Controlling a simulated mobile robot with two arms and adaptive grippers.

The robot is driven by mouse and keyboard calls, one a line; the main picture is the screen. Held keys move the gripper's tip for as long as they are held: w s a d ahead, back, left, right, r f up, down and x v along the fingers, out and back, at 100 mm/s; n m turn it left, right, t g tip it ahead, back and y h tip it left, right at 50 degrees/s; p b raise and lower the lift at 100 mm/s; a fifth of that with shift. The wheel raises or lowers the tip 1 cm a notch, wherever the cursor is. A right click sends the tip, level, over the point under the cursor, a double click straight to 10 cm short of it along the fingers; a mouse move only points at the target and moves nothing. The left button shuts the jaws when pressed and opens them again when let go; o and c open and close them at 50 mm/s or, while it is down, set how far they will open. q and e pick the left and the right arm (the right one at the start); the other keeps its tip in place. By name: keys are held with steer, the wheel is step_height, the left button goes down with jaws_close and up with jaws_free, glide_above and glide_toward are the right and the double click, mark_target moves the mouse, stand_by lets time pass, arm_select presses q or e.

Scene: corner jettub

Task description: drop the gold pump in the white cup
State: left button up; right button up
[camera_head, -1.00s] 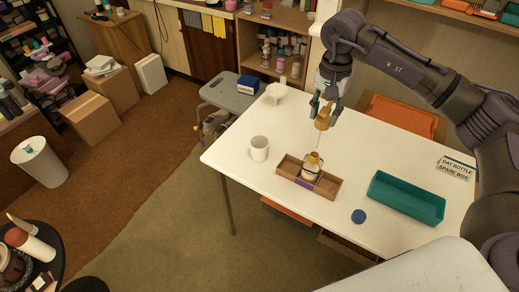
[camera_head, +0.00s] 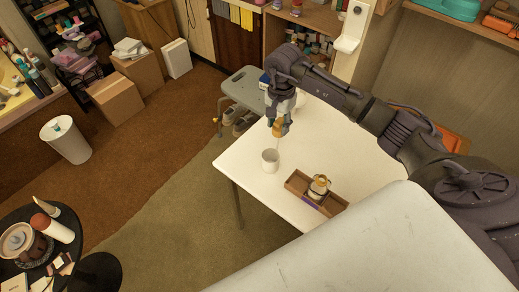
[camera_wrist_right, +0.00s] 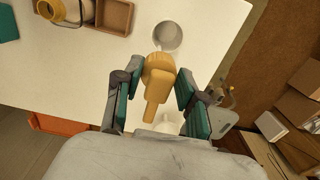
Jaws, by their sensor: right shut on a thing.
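My right gripper (camera_head: 280,122) is shut on the gold pump (camera_head: 281,130), with its thin tube hanging down. The pump also shows between the fingers in the right wrist view (camera_wrist_right: 157,78). The white cup (camera_head: 270,160) stands upright on the white table, just below and slightly left of the pump in the head view. In the right wrist view the cup (camera_wrist_right: 168,36) lies just beyond the pump, its open mouth in sight. The tube's lower end appears near the cup's rim; I cannot tell whether it is over the opening. My left gripper is not in view.
A wooden tray (camera_head: 298,183) holding a gold-topped bottle (camera_head: 319,187) stands on the table (camera_head: 240,160) right of the cup. A grey stool (camera_head: 245,88) is beyond the table's far left edge. A pale surface covers the near right of the head view.

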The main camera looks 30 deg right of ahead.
mark_target(277, 136)
steer(key=shift+s+a+f+b, duration=0.15)
steer(key=shift+f+b, duration=0.2)
steer(key=shift+f, duration=0.3)
step_height(277, 136, down, 4)
steer(key=shift+r+b, duration=0.1)
steer(key=shift+b, duration=0.9)
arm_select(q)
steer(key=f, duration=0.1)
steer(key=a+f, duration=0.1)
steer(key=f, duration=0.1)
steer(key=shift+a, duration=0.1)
arm_select(e)
steer(key=shift+f, duration=0.4)
steer(key=o, duration=1.1)
steer(key=shift+r, duration=0.15)
step_height(277, 136, up, 12)
steer(key=shift+f, duration=0.1)
